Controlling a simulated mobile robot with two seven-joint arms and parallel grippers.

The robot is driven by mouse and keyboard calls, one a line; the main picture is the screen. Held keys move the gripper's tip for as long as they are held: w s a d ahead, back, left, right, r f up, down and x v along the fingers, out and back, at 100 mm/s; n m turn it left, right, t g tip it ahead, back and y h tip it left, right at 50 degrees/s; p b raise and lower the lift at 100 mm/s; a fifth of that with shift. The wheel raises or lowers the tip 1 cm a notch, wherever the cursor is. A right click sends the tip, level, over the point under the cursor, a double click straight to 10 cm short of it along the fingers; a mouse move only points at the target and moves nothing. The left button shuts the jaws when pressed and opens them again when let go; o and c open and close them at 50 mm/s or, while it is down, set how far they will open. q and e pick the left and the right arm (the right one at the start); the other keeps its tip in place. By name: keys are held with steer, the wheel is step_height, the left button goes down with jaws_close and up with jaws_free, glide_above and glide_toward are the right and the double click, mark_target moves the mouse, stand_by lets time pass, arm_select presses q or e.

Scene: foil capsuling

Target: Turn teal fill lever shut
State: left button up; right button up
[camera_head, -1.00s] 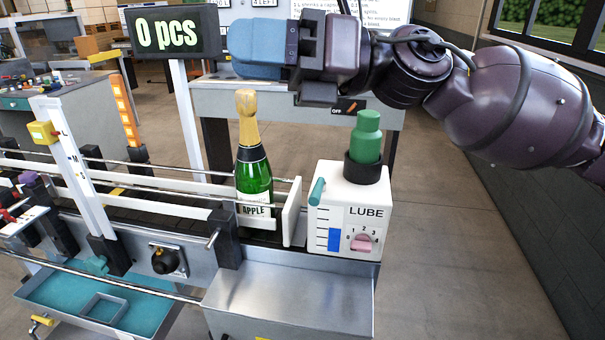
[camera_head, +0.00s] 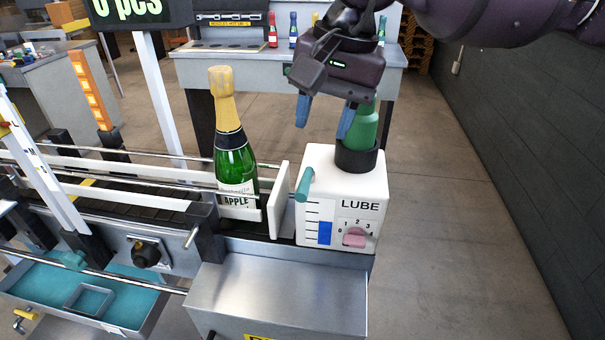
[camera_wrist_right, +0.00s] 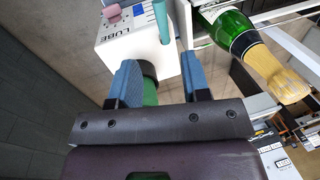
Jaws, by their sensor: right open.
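The teal lever (camera_head: 305,184) stands tilted at the upper left corner of the white LUBE box (camera_head: 346,190), above a blue level bar. It also shows in the right wrist view (camera_wrist_right: 161,21), ahead of the fingers. My right gripper (camera_head: 325,118) is open and empty, its blue fingers pointing down above the box. It is above and slightly right of the lever, apart from it. One finger overlaps the green lube bottle (camera_head: 364,132) in the head view; I cannot tell if they touch. My left gripper is out of view.
A green foil-necked bottle (camera_head: 234,150) stands on the conveyor just left of the box, behind a white plate (camera_head: 279,200). A pink dial (camera_head: 354,237) is on the box front. Floor right of the box is clear.

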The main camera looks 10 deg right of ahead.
mark_target(304, 184)
steer(key=f, duration=0.3)
steer(key=a+f, duration=0.1)
steer(key=f, duration=0.3)
steer(key=w+a+f, duration=0.1)
steer(key=f, duration=0.2)
steer(key=shift+f, duration=0.3)
steer(key=shift+c, duration=0.3)
jaws_close()
